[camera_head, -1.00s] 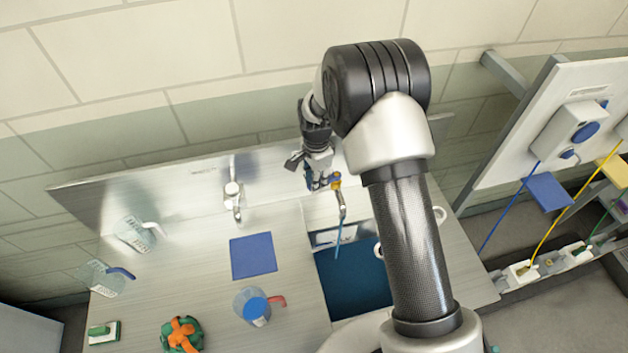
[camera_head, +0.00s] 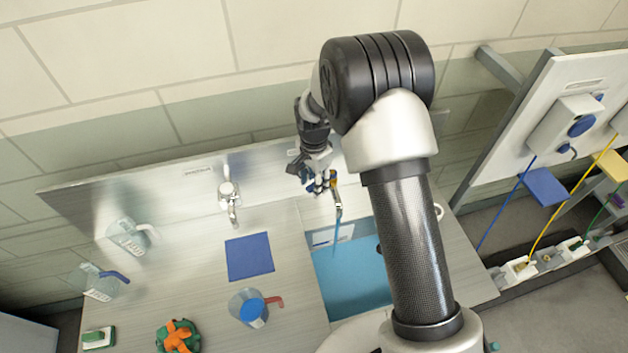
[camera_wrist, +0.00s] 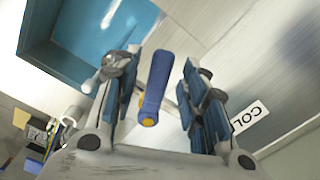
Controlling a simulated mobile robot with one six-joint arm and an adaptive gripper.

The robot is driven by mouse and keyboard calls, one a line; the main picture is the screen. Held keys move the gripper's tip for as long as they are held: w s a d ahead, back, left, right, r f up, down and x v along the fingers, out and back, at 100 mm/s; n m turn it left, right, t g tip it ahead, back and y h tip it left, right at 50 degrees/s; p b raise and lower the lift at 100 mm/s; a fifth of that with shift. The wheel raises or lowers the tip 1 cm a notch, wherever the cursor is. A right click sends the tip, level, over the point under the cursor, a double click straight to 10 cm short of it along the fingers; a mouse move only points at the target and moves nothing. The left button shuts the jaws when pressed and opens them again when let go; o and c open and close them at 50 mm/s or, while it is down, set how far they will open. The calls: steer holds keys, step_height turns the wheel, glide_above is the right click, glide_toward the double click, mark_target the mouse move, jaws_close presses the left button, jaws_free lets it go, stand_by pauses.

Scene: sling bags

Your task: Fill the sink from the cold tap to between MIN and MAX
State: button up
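The sink (camera_head: 328,322) holds bright blue water (camera_head: 355,280). A pale marked plate (camera_head: 330,236) is on its back wall; its MIN and MAX lines are too small to read. The cold tap (camera_head: 337,208) has a blue stream running from its spout into the sink. In the wrist view, its blue lever (camera_wrist: 156,80) with a yellow end lies between my gripper's fingers (camera_wrist: 165,95). My gripper (camera_head: 318,182) is open, with gaps on both sides of the lever. A partly hidden label reading "COL" (camera_wrist: 250,116) is beside the right finger.
Another tap (camera_head: 230,205) stands left of the sink, by a blue mat (camera_head: 249,257). Jugs (camera_head: 130,236) (camera_head: 100,283) (camera_head: 250,307) and an orange-green object (camera_head: 178,338) stand on the counter. A panel with coloured cables (camera_head: 560,130) is at the right.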

steer(key=shift+r, duration=0.1)
step_height(320, 180, up, 12)
stand_by(0.5)
stand_by(0.4)
